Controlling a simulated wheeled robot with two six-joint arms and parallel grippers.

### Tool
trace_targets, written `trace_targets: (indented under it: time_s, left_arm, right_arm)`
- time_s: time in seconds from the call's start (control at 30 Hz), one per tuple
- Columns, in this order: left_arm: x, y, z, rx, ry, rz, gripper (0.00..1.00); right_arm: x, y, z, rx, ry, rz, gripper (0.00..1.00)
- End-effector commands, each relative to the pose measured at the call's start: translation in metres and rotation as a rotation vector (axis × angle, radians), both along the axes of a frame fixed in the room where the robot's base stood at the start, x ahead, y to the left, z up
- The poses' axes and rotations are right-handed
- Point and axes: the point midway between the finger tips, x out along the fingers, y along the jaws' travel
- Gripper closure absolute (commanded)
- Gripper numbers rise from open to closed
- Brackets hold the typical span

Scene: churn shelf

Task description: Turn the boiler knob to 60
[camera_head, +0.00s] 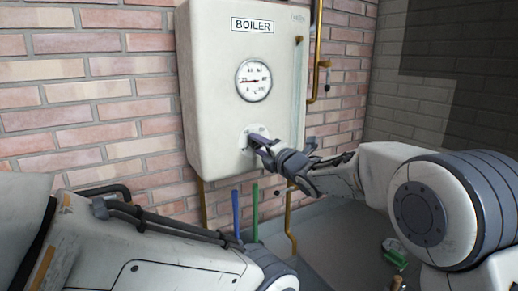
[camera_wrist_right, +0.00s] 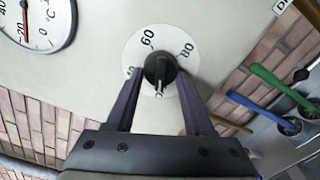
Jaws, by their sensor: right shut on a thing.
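The white boiler (camera_head: 235,35) hangs on the brick wall, with a round gauge (camera_head: 253,80) in its middle and a white knob dial (camera_head: 256,129) below. In the right wrist view the black boiler knob (camera_wrist_right: 160,70) sits on the dial (camera_wrist_right: 133,50). The marks 60 and 80 show above it, and another mark at left is partly hidden by a finger. My right gripper (camera_head: 257,141) is shut on the knob, its two purple fingers (camera_wrist_right: 158,88) on either side. I cannot tell which mark the knob points to. My left arm shows at bottom left, but its gripper is out of view.
A green object (camera_head: 396,259) lies at lower right.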

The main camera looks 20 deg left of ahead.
Motion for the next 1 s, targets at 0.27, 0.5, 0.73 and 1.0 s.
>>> trace_targets:
  time_s: [0.27,0.5,0.73,1.0]
  left_arm:
    - [0.0000,0.0000,-0.0098,0.000,0.000,0.000,1.00]
    - [0.0000,0.0000,-0.0106,0.000,0.000,0.000,1.00]
    - [0.0000,0.0000,-0.0077,0.000,0.000,0.000,1.00]
    - [0.0000,0.0000,-0.0010,0.000,0.000,0.000,1.00]
  right_arm:
    - [-0.0004,0.0000,0.0006,0.171,0.172,0.000,1.00]
    - [-0.0001,-0.0001,0.0030,0.332,0.335,-0.001,1.00]
    - [0.0002,-0.0003,0.0050,0.486,0.490,-0.001,1.00]
    - [0.0006,-0.0007,0.0067,0.666,0.673,-0.001,1.00]
